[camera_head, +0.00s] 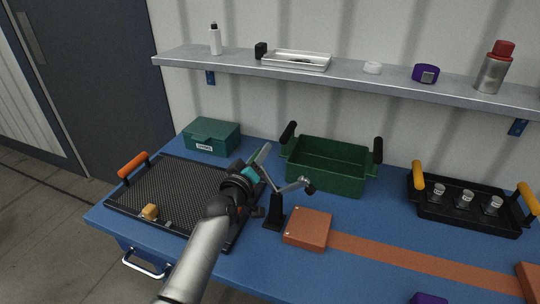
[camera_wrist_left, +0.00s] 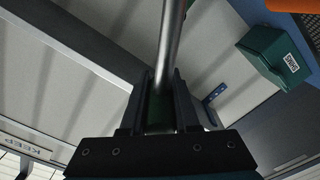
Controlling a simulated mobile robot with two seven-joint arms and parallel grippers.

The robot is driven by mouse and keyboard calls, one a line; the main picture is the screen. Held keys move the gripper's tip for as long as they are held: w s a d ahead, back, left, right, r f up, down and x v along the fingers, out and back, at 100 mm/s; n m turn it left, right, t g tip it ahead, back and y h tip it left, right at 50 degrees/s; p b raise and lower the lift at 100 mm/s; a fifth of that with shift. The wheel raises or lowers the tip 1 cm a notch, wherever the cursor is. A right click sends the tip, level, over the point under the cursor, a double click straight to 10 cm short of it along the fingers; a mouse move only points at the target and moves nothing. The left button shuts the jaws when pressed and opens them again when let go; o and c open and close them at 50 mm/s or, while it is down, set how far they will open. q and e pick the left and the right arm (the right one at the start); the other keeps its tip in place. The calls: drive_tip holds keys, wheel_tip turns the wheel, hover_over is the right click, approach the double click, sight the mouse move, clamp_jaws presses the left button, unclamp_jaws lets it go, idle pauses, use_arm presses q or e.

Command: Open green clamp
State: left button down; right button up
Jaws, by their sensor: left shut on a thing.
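A toggle clamp stands on the blue workbench, with a black post (camera_head: 275,212) and silver levers (camera_head: 290,187) at its top. One lever arm reaches right and ends in a dark tip (camera_head: 310,188). My left gripper (camera_head: 254,178) is at the clamp's upper left, beside the post. In the left wrist view, the gripper (camera_wrist_left: 160,105) is shut on a green grip (camera_wrist_left: 158,112), from which a silver rod (camera_wrist_left: 170,40) extends. In the head view, the fingers and wrist partly hide the grip. My right gripper is not in view.
An orange-brown block (camera_head: 307,229) sits close right of the clamp post. A green crate (camera_head: 330,182) stands behind it, and a lidded green box (camera_head: 212,136) at back left. A black mesh tray (camera_head: 150,190) lies left; a black rack (camera_head: 468,220) stands right. A shelf (camera_head: 350,76) runs above.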

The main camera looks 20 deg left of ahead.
use_arm(q)
drive_tip(key=a+n, duration=0.1)
drive_tip(key=a+f+n+b, duration=0.1)
drive_tip(key=shift+a+f+n, duration=0.15)
drive_tip(key=shift+f+n, duration=0.1)
drive_tip(key=shift+n, duration=0.05)
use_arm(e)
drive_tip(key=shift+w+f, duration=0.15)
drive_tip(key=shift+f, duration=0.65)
use_arm(q)
drive_tip(key=c, duration=0.7)
unclamp_jaws()
drive_tip(key=shift+o, duration=0.2)
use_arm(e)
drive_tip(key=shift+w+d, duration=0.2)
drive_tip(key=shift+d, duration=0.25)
use_arm(q)
drive_tip(key=shift+s, duration=0.1)
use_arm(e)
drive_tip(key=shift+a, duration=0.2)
